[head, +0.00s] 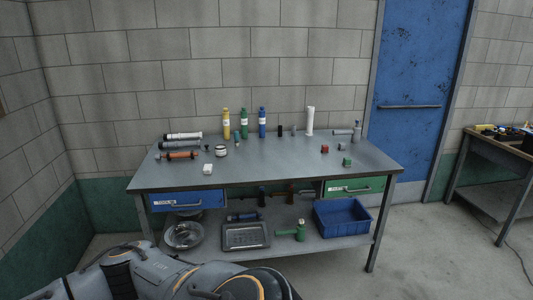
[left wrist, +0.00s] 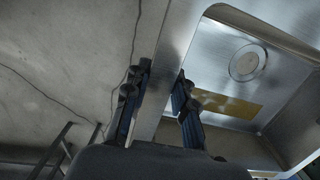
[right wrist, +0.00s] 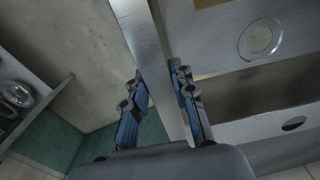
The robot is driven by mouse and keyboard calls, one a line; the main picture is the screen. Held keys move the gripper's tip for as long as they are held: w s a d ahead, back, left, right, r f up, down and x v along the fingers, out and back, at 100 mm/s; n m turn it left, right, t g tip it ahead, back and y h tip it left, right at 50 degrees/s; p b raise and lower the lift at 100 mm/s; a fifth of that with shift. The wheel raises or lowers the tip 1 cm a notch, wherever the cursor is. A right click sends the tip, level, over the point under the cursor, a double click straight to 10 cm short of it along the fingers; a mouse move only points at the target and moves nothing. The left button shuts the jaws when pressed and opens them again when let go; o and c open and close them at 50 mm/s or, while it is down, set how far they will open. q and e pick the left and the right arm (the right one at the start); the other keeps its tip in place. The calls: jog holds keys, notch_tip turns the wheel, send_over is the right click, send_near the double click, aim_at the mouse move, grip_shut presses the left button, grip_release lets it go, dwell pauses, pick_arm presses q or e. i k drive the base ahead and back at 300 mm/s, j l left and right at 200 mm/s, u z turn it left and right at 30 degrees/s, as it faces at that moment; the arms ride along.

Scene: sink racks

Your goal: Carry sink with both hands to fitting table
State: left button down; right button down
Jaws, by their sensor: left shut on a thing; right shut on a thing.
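A steel sink shows in the left wrist view (left wrist: 222,45) and in the right wrist view (right wrist: 222,62), with a round drain in its basin. My left gripper (left wrist: 160,80) is shut on one rim of the sink, a finger on each side of it. My right gripper (right wrist: 157,76) is shut on another stretch of rim in the same way. The head view shows neither the sink nor the grippers. A grey work table (head: 265,172) stands ahead against the block wall; I cannot tell if it is the fitting table.
Bottles and small parts lie on the table, mostly toward the back and sides; its front middle is fairly clear. A blue bin (head: 343,217) and a metal tray (head: 246,235) sit on its lower shelf. A second bench (head: 489,146) stands at the right, with a cable on the floor.

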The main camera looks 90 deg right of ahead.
aim_at(275, 158)
jog(key=z, duration=2.3)
jog(key=i+l+z, duration=0.15)
jog(key=i+l, duration=0.2)
jog(key=i+l+z, duration=0.1)
jog(key=i+l, duration=0.15)
jog(key=i, duration=0.2)
jog(key=i+l, duration=0.3)
jog(key=i, duration=0.15)
jog(key=i+l, duration=0.35)
jog(key=i, duration=1.6)
